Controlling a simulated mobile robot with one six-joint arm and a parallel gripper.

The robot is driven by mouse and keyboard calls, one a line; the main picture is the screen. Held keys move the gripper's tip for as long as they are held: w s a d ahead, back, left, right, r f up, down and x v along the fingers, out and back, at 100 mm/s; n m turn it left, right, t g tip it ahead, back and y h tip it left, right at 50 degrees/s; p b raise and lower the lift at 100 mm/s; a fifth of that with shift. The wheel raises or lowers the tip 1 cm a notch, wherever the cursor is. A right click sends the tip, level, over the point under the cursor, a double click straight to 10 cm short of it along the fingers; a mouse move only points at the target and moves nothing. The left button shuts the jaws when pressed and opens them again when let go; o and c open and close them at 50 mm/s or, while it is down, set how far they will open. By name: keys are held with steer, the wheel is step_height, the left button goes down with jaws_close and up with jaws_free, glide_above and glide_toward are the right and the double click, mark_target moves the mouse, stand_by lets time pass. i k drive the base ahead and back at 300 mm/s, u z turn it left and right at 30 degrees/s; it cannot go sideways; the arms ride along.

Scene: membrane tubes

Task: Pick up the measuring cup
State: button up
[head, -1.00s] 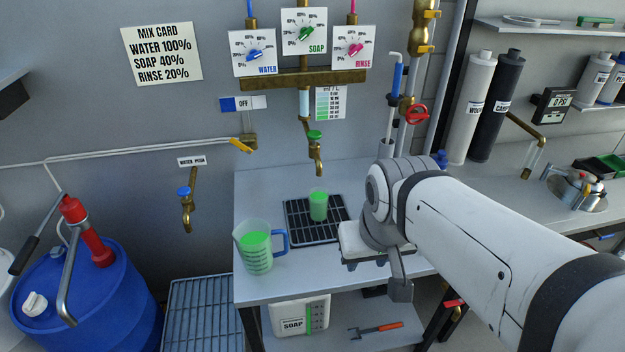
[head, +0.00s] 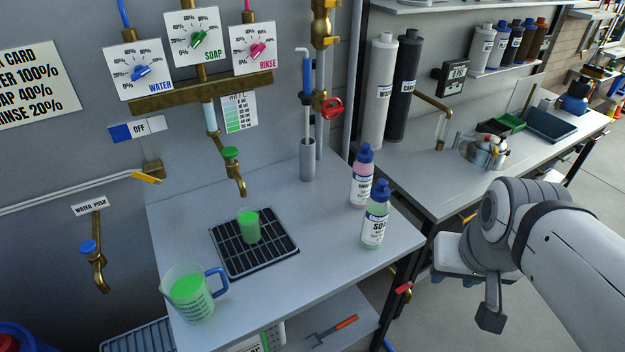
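A clear measuring cup (head: 190,294) with a blue handle and green liquid stands upright at the front left corner of the grey bench. Its handle points right. A small cup of green liquid (head: 249,226) stands on the black drain grate (head: 262,259), behind and to the right of the measuring cup. My gripper (head: 462,280) is at the right, beyond the bench's right edge and well apart from both cups. Its fingers point away or down and are mostly hidden by its body, so its opening does not show.
A pink bottle (head: 362,176) and a green soap bottle (head: 375,215) stand at the bench's right side. A brass tap (head: 236,172) hangs above the grate. A water tap (head: 96,266) is on the wall at left. The bench front between measuring cup and bottles is clear.

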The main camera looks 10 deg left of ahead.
mark_target(248, 217)
steer(key=z, duration=0.45)
steer(key=k, duration=1.9)
steer(key=u, duration=1.55)
steer(key=i, duration=1.5)
steer(key=u, duration=0.1)
